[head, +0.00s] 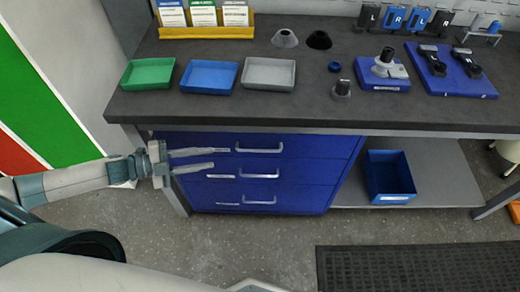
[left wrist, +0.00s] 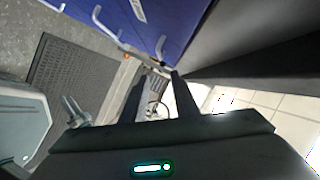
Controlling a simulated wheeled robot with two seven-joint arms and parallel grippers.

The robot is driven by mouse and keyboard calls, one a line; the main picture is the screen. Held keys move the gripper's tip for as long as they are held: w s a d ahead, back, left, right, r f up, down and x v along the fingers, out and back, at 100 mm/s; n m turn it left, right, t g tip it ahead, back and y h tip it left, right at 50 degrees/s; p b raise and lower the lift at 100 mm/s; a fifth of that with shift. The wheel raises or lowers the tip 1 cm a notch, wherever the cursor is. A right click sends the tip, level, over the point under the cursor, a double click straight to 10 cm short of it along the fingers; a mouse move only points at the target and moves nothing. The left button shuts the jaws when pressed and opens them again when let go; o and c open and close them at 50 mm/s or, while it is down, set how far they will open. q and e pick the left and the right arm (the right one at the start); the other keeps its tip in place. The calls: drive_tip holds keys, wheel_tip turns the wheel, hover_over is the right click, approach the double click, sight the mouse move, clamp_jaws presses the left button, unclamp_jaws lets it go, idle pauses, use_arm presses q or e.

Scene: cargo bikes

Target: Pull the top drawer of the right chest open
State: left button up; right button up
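One blue chest of three drawers stands under the bench in the head view; no second chest shows. Its top drawer (head: 310,146) looks shut, with a pale bar handle (head: 259,149) on its front. In the left wrist view the handle nearest the bench underside (left wrist: 160,46) shows just beyond the fingertips. My left gripper (head: 221,158) is open and empty, in front of the chest's left part. Its fingers point right, left of the top handle and apart from it. The fingers (left wrist: 158,84) also show spread in the left wrist view. My right gripper is not in view.
The middle handle (head: 259,175) and bottom handle (head: 259,201) lie below. The dark bench top (head: 220,108) overhangs the drawers and carries trays and parts. A blue bin (head: 388,168) sits on the shelf at right. A black mat (head: 420,270) lies on the floor.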

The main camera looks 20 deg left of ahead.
sight(259, 151)
use_arm(q)
drive_tip(key=shift+w, duration=0.1)
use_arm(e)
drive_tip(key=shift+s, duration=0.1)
